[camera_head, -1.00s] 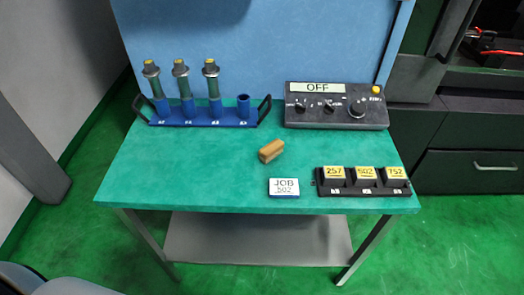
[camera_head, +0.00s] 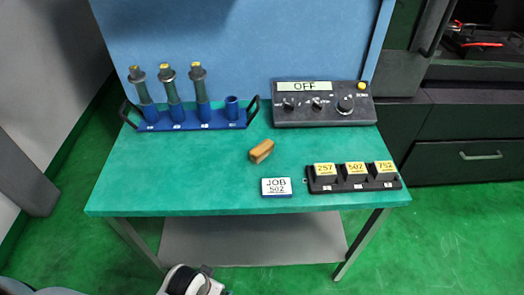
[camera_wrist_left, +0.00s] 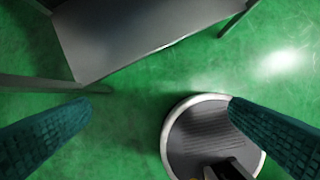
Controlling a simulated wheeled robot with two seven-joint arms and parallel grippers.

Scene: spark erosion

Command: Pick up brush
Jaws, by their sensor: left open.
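The brush (camera_head: 261,151) looks like a small tan, wooden block and lies on the green tabletop, near its middle in the head view. Its bristles cannot be made out. My left gripper (camera_wrist_left: 160,104) is open in the left wrist view, with its two dark teal fingers wide apart and nothing between them. The left wrist view shows the floor and the table's lower shelf, not the brush. A white and dark part of my arm shows at the bottom edge of the head view, in front of the table and well short of the brush. My right gripper is not in view.
A blue rack (camera_head: 190,118) with several upright holders stands at the back left of the table. A control box (camera_head: 322,112) reading OFF is at the back right.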

